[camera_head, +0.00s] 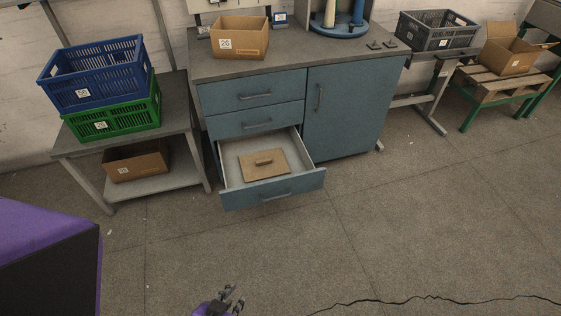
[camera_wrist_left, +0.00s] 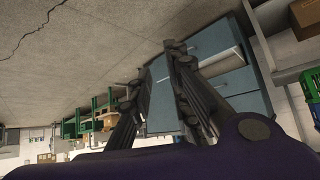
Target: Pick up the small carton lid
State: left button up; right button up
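The small carton lid (camera_head: 279,169) is a flat tan cardboard piece with a raised handle on top. It lies in the open bottom drawer (camera_head: 233,183) of the blue cabinet in the head view. My left gripper (camera_head: 234,297) is at the bottom edge of the head view, in front of the drawer and well apart from it. Its two dark fingers (camera_wrist_left: 158,70) stand apart with nothing between them in the left wrist view. The lid cannot be made out in the left wrist view. My right gripper is not in view.
The cabinet (camera_head: 350,112) carries an open carton (camera_head: 240,44). To its left, a table (camera_head: 178,110) holds blue (camera_head: 97,72) and green (camera_head: 113,119) crates, with a carton (camera_head: 136,163) on its lower shelf. A grey crate (camera_head: 437,31) stands at right. Floor before the drawer is clear.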

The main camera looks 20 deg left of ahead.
aim_at(261, 165)
jog(key=i+u, duration=0.3)
jog(key=i, duration=0.55)
jog(key=i+l+u, duration=0.3)
jog(key=i, duration=0.55)
jog(key=j, duration=0.1)
